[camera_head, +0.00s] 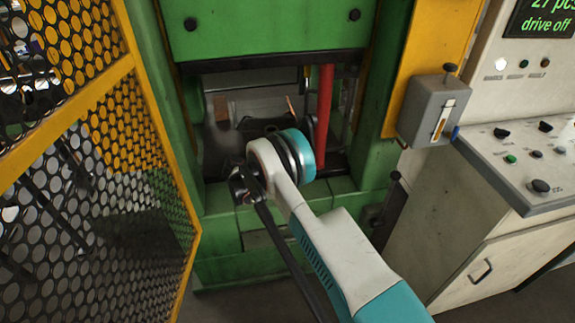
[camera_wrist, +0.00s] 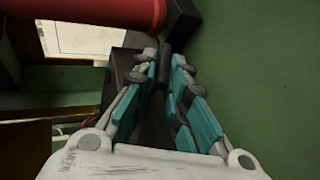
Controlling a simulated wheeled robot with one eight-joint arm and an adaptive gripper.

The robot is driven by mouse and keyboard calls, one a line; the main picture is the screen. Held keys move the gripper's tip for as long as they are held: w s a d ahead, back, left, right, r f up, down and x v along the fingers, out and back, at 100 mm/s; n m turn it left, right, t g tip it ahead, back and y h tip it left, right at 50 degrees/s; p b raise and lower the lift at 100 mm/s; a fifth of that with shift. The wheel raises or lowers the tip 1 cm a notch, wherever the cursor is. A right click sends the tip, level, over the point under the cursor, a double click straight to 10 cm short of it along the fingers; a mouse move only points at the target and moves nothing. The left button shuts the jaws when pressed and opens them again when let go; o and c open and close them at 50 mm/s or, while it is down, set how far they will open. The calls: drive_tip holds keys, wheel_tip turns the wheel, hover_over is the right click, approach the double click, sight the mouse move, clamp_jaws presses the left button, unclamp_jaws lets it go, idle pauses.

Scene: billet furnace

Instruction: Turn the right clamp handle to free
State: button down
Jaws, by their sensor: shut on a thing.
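My gripper (camera_wrist: 165,68) shows in the wrist view with its two teal-and-grey fingers close together. A narrow dark piece, which I take for the right clamp handle (camera_wrist: 164,62), is between the fingertips. Most of it is hidden by the fingers, so its turn angle cannot be told. In the head view my wrist and arm cover the gripper and this handle, inside the opening of the green press (camera_head: 268,30).
A red bar (camera_head: 325,115) stands upright at the right of the press opening; it also shows close to the fingers in the wrist view (camera_wrist: 95,14). A yellow mesh guard (camera_head: 95,170) is at left. A control desk (camera_head: 520,165) and grey box (camera_head: 432,108) are at right.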

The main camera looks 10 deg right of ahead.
idle(0.3)
drive_tip(key=c, duration=1.6)
unclamp_jaws()
